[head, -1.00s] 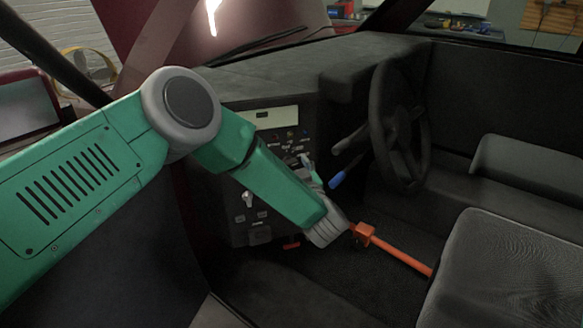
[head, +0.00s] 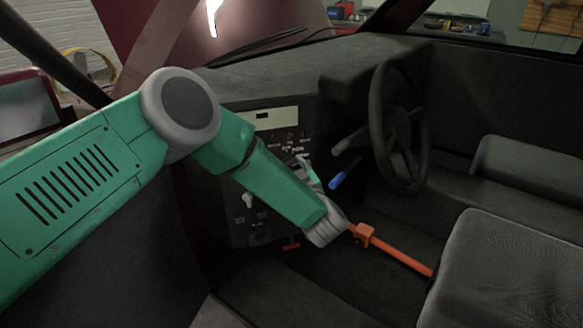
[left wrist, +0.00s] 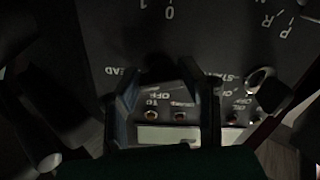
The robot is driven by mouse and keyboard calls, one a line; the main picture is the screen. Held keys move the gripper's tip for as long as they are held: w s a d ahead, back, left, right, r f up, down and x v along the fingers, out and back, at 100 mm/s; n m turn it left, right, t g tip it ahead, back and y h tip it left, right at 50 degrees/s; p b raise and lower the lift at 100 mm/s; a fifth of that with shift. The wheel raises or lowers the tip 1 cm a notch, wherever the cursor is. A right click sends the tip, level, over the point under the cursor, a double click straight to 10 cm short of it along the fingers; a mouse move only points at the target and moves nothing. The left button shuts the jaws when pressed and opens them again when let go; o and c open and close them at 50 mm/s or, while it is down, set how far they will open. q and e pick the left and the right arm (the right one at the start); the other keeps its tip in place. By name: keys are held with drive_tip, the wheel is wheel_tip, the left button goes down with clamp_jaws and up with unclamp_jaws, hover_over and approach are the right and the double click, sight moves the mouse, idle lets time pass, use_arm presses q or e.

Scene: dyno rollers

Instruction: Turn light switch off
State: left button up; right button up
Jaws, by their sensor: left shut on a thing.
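A black control panel (head: 247,190) on the dashboard carries knobs, levers and labels. My left gripper (head: 309,172) is at its right part, mostly hidden by my green forearm and grey wrist. In the left wrist view the panel is upside down and dim. There the two dark fingers of my left gripper (left wrist: 168,88) are on either side of a dark knob (left wrist: 158,68), between the labels HEAD and START. The gripper is shut on this knob; its exact pointing is too dark to tell. My right gripper is not in view.
A steering wheel (head: 398,125) and a lever with a blue grip (head: 340,178) are right of my gripper. An orange bar (head: 395,252) runs low in front of the grey seat (head: 510,270).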

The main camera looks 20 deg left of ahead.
use_arm(q)
drive_tip(key=n, duration=0.3)
drive_tip(key=n+b, duration=0.1)
drive_tip(key=n, duration=0.3)
drive_tip(key=n+b, duration=0.1)
drive_tip(key=n, duration=0.2)
drive_tip(key=shift+f+n, duration=0.1)
drive_tip(key=shift+n, duration=0.2)
drive_tip(key=shift+s+n+b, duration=0.1)
drive_tip(key=shift+n+b, duration=0.45)
drive_tip(key=shift+n, duration=1.25)
drive_tip(key=o, duration=1.1)
drive_tip(key=shift+o, duration=0.2)
